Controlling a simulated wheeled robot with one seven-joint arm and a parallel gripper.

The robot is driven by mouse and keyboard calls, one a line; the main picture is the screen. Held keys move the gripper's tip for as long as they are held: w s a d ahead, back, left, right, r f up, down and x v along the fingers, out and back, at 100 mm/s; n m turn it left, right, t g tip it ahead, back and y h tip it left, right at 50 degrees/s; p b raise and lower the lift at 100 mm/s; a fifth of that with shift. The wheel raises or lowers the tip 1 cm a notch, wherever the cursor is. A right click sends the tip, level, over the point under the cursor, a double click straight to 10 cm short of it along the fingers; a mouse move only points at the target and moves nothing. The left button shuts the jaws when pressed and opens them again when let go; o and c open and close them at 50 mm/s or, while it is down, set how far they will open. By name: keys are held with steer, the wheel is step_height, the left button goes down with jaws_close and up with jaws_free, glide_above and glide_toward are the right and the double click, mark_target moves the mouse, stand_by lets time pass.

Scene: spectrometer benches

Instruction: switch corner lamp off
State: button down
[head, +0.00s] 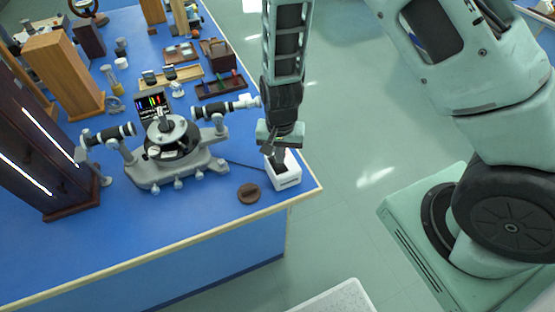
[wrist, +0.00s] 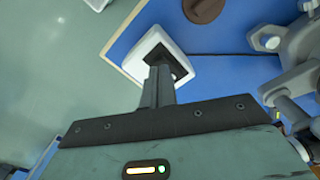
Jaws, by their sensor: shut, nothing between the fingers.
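A small white box (head: 289,181) with a dark top stands at the near right corner of the blue bench (head: 200,262). A thin dark cable runs from it toward the spectrometer. It also shows in the wrist view (wrist: 137,56), with a dark patch on its top. I cannot tell whether any lamp is lit there. My gripper (head: 279,160) points down at the box's top. In the wrist view its fingers (wrist: 160,72) are shut and empty, with the tips over the dark patch. I cannot tell whether they touch it. The fingers hide part of the top.
A grey spectrometer (head: 170,150) with two telescopes stands left of the box. A brown round disc (head: 248,193) lies close by on the bench. A dark cabinet (head: 50,165) with lit strips stands at the left.

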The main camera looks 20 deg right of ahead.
steer(key=shift+f+b, duration=0.7)
steer(key=shift+f, duration=0.25)
stand_by(0.4)
steer(key=shift+r, duration=0.1)
step_height(320, 180, up, 7)
steer(key=p, duration=0.6)
stand_by(0.6)
